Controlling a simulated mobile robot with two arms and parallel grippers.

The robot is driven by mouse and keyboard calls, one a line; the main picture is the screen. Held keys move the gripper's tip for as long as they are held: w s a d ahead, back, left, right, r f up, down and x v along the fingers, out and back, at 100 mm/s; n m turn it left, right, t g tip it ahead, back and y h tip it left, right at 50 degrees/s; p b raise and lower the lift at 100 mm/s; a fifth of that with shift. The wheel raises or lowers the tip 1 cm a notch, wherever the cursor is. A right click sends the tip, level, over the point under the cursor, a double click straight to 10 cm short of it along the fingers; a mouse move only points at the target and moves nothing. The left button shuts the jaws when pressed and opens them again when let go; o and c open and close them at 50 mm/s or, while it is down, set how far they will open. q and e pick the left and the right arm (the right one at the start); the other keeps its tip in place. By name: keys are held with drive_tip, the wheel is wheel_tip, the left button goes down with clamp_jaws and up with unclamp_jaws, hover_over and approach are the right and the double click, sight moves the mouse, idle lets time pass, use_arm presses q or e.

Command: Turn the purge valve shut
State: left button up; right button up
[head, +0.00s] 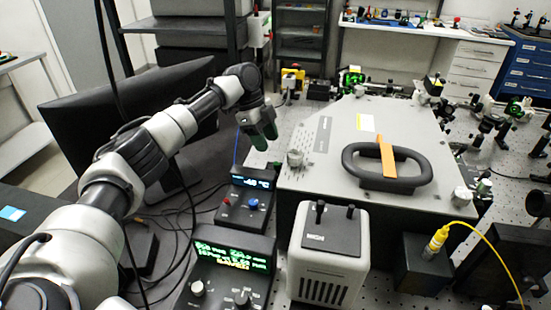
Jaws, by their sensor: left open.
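A large grey spectrometer box (338,140) stands on the bench. On its lid is a black oval ring handle (360,172) with an orange bar (387,157) lying across it. I cannot tell for certain which part is the purge valve. A small grey knob (296,158) stands at the lid's left edge and another knob (462,196) at its front right corner. My left gripper (265,138) is open and empty, fingers pointing down, left of the lid and apart from the ring handle. My right gripper is not in view.
A small display box (248,192) and a larger controller (232,268) stand left of the spectrometer. A grey vented unit (327,254) stands in front, with a yellow cable (498,252) at right. A dark monitor (110,125) is behind my left arm. Optics crowd the right side.

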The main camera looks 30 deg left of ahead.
sight(276, 163)
use_arm(q)
drive_tip(key=p+x, duration=0.1)
drive_tip(key=x, duration=0.6)
clamp_jaws()
